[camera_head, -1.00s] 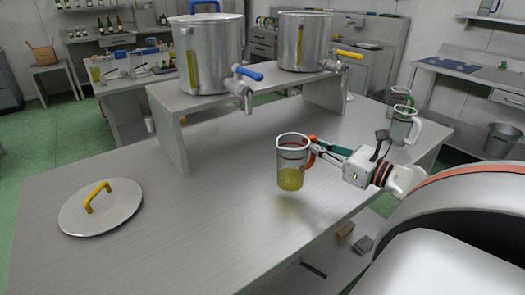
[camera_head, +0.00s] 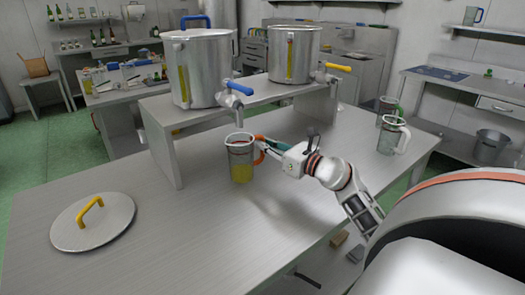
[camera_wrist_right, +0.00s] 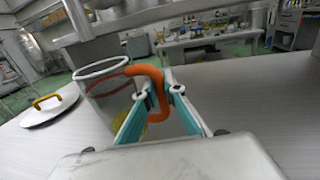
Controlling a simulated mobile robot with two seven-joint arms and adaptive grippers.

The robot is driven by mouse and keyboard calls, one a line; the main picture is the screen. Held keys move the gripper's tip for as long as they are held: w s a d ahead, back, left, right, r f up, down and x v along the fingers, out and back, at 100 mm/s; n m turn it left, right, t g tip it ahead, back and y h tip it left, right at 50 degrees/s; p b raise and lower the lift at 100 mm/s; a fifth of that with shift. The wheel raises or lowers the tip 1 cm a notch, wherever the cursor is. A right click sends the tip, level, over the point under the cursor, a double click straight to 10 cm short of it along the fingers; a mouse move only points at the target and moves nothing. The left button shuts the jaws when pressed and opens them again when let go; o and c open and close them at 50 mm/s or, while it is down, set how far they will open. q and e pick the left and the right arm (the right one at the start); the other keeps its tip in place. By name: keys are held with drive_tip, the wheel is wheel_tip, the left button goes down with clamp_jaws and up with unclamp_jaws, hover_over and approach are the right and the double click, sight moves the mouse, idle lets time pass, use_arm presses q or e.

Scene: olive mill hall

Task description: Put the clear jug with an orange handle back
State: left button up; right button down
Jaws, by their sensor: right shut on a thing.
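The clear jug with an orange handle (camera_head: 241,160) holds some yellow liquid and is upright, in front of the raised shelf, below and near the blue-handled tap. My right gripper (camera_head: 266,146) is shut on its orange handle, to the right of the jug. The jug seems held a little above the table; its base clearance is hard to judge. In the right wrist view, the fingers (camera_wrist_right: 160,95) close around the orange handle (camera_wrist_right: 152,78), and the jug body (camera_wrist_right: 100,90) is to their left. My left gripper is not in view.
Two steel vats, one with a blue tap (camera_head: 238,88) and one with a yellow tap (camera_head: 337,68), stand on the raised shelf (camera_head: 260,103). A lid (camera_head: 95,228) lies at the left. Two other jugs (camera_head: 391,136) stand at the table's right. The table's front middle is clear.

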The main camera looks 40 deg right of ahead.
wheel_tip(320, 180, down, 2)
drive_tip(key=shift+f+b, duration=0.25)
drive_tip(key=shift+b, duration=0.05)
drive_tip(key=shift+r, duration=0.15)
drive_tip(key=c, duration=2.1)
unclamp_jaws()
drive_tip(key=shift+c, duration=0.2)
drive_tip(key=shift+s, duration=0.5)
drive_tip(key=s, duration=0.6)
drive_tip(key=s+d+b, duration=0.1)
drive_tip(key=s, duration=0.2)
drive_tip(key=shift+s+f, duration=0.2)
drive_tip(key=shift+s, duration=0.2)
drive_tip(key=shift+s+r, duration=0.15)
drive_tip(key=shift+s, duration=0.45)
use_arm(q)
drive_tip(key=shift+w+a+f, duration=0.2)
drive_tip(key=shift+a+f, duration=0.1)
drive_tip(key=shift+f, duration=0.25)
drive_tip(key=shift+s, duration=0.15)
